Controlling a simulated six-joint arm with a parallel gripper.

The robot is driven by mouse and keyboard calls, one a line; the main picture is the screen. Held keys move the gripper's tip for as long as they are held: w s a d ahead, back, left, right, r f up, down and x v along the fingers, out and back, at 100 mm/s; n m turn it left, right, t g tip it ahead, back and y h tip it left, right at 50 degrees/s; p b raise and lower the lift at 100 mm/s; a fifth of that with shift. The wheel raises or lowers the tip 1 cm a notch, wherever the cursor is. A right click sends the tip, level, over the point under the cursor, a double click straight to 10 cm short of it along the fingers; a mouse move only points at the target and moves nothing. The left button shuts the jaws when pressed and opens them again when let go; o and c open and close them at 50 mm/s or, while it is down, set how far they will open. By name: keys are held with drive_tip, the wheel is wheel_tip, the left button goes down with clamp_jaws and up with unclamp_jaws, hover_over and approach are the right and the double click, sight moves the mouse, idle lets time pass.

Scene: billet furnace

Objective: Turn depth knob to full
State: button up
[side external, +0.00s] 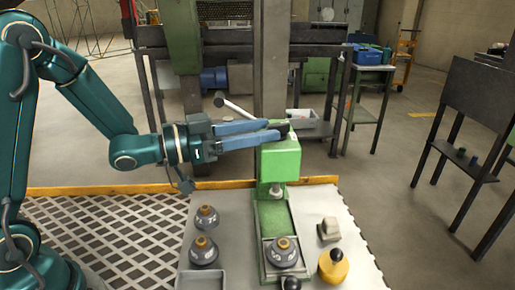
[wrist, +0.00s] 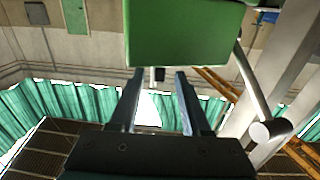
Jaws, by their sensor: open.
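The green press (side external: 280,160) stands on the light work plate. A small black knob (side external: 283,129) shows at the top of its head; I take it for the depth knob. It also appears as a dark piece in the wrist view (wrist: 158,74), below the green head (wrist: 185,35). My gripper (side external: 273,130) reaches in from the left at the height of the head's top. Its blue fingers are open. In the wrist view, the dark piece shows between the fingertips (wrist: 160,73), with gaps on both sides. I cannot tell the knob's setting or any contact.
Round grey parts (side external: 204,250), a tray (side external: 202,280), a yellow knobbed piece (side external: 334,266) and a beige block (side external: 329,229) stand around the press base.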

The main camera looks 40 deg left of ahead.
sight(278, 123)
drive_tip(key=shift+x, duration=1.95)
clamp_jaws()
